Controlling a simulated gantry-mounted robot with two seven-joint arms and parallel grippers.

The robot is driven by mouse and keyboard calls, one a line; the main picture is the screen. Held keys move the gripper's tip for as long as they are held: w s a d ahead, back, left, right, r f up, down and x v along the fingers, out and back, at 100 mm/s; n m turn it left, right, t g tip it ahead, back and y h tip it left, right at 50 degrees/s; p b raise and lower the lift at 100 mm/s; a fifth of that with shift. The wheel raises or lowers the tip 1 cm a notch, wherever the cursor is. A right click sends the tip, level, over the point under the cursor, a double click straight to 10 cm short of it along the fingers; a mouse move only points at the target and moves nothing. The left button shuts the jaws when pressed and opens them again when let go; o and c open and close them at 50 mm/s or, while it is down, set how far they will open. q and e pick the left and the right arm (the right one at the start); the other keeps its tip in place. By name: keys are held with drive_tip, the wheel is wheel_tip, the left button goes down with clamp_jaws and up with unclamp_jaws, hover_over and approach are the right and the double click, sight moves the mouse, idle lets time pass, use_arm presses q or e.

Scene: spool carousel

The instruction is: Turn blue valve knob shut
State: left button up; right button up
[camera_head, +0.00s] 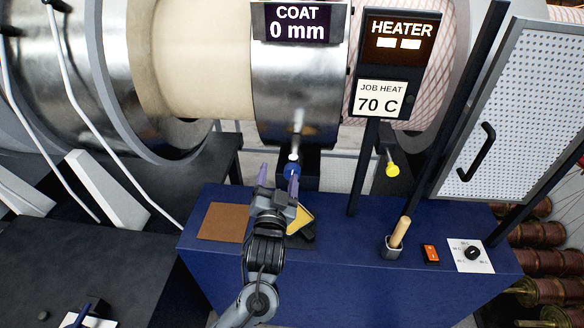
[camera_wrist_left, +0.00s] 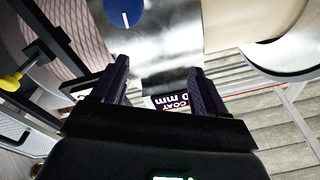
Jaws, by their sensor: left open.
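The blue valve knob (camera_head: 290,167) sits under the shiny metal coat drum in the head view, partly hidden behind my left gripper (camera_head: 278,176). In the left wrist view the blue knob (camera_wrist_left: 124,13) is a round disc with a white stripe, cut by the top edge. My left gripper (camera_wrist_left: 157,68) is open with nothing between its fingers. The knob lies beyond the fingertips, nearer the picture-left finger, and appears apart from them. My right gripper is in neither view.
A yellow knob (camera_head: 392,170) hangs to the right, below the heater sign (camera_head: 400,42). The blue bench (camera_head: 340,275) carries a brown pad (camera_head: 222,222), a cup with a wooden handle (camera_head: 397,238), an orange switch (camera_head: 431,253) and a black dial (camera_head: 472,253).

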use_arm(q)
drive_tip(key=n+g, duration=0.1)
approach(292, 173)
drive_tip(key=w, duration=0.7)
drive_tip(key=w+d, duration=0.1)
drive_tip(key=w, duration=0.3)
drive_tip(key=shift+f, duration=0.3)
drive_tip(key=c, duration=1.1)
drive_tip(key=shift+o, duration=0.2)
